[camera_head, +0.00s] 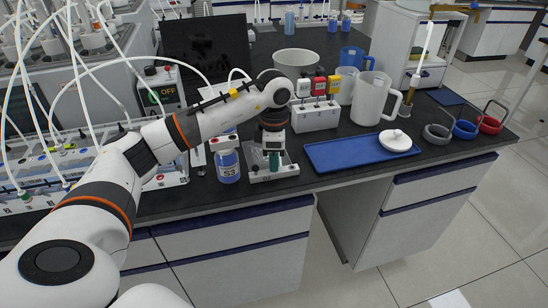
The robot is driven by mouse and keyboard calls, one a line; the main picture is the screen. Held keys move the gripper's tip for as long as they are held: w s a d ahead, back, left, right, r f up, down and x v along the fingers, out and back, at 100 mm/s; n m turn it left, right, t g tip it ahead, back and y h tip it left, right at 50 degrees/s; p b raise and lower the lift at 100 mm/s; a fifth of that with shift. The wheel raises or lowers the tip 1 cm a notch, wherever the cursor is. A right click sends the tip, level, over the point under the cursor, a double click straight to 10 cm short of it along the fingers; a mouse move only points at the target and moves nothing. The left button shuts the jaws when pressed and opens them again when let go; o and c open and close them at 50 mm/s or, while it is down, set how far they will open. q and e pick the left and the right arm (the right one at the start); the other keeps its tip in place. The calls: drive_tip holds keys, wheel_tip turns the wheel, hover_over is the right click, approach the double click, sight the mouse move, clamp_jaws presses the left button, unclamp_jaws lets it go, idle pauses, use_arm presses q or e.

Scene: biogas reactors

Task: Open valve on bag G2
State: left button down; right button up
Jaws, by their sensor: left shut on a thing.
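My left arm reaches in from the left and bends down over the bench. My left gripper (273,148) points down and is shut on a small green thing (274,161) at a grey-white stand or device (260,174) on the bench's front part. The gripper hides most of that thing, so I cannot tell what it is or whether it is lifted. I cannot make out a bag marked G2 or its valve. My right gripper is not in view.
A blue bottle marked S3 (228,167) stands just left of the gripper. Beyond are a blue tray (330,156), a pitcher (371,98) and coloured rings. Tubes hang at left.

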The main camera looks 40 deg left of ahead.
use_arm(q)
drive_tip(key=n, duration=0.4)
drive_tip(key=shift+r, duration=0.1)
drive_tip(key=n+p, duration=0.1)
drive_tip(key=n, duration=0.3)
drive_tip(key=shift+n, duration=0.4)
drive_tip(key=n, duration=0.4)
drive_tip(key=shift+p, duration=0.3)
drive_tip(key=shift+n, duration=1.8)
drive_tip(key=c, duration=1.3)
unclamp_jaws()
drive_tip(key=shift+o, duration=0.2)
